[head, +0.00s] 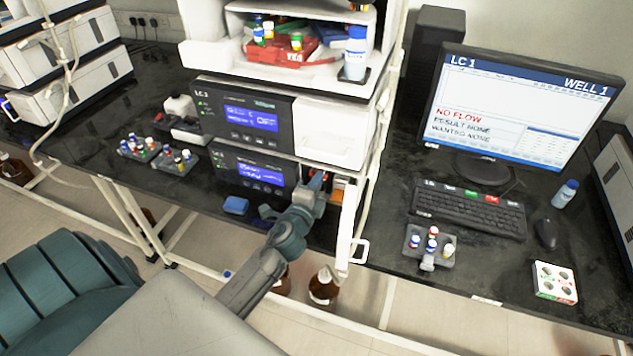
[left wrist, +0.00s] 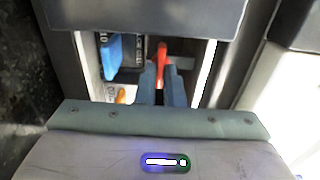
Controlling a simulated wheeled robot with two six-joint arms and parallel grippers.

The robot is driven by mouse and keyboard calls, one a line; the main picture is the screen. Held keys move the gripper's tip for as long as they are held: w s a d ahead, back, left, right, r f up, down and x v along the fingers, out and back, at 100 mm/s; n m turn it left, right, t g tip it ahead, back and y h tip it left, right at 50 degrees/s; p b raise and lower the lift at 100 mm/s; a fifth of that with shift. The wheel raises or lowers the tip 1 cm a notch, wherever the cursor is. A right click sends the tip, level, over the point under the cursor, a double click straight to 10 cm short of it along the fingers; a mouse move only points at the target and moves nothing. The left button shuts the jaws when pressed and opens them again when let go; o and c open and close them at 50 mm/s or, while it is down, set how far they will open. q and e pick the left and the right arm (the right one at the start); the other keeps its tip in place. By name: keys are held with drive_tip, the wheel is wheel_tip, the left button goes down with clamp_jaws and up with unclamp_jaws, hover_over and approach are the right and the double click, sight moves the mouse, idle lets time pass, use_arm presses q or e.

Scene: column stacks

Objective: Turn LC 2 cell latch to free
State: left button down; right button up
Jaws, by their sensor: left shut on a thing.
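My left gripper (head: 317,181) reaches into the open compartment at the right end of the lower instrument (head: 232,163) in the stack. In the left wrist view its two blue-grey fingers (left wrist: 161,82) are shut on a red lever, the cell latch (left wrist: 162,60), which stands roughly upright between them. The fingers hide the lower part of the latch. A blue part (left wrist: 110,56) and a small orange part (left wrist: 125,94) sit left of the fingers inside the compartment. The lower instrument's label is too small to read. My right gripper is not in view.
The white compartment door (head: 348,222) hangs open toward the front, right of my arm. The LC 3 unit (head: 240,114) sits directly above. Vial racks (head: 176,162) stand left on the bench. The monitor (head: 520,105) at right reads LC 1, NO FLOW.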

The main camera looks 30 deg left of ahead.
use_arm(q)
drive_tip(key=c, duration=1.5)
unclamp_jaws()
drive_tip(key=shift+c, duration=0.2)
